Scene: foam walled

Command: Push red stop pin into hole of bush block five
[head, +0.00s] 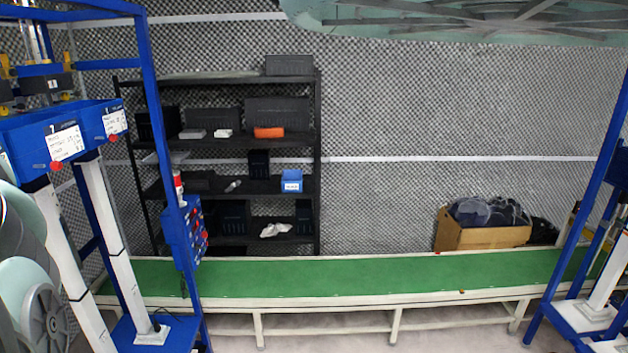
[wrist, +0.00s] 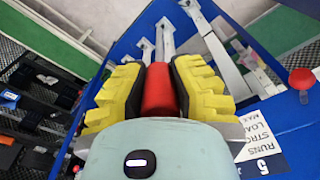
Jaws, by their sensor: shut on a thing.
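In the wrist view my gripper (wrist: 158,78), with yellow and black fingers, is shut on the red stop pin (wrist: 158,95). The red cylinder sits between the fingers and points away from the camera. Its far tip and any hole in front of it are hidden. Bush block five (wrist: 270,112) is the blue body at the right, with a white label and a "5" tag. I cannot tell whether the pin touches it. My gripper is not seen in the head view.
Another red knob (wrist: 301,78) sticks out at the right in the wrist view. In the head view, blue labelled blocks (head: 30,138) on a blue frame stand at the left. A green conveyor (head: 350,277), a black shelf (head: 320,160) and a cardboard box (head: 480,236) lie beyond.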

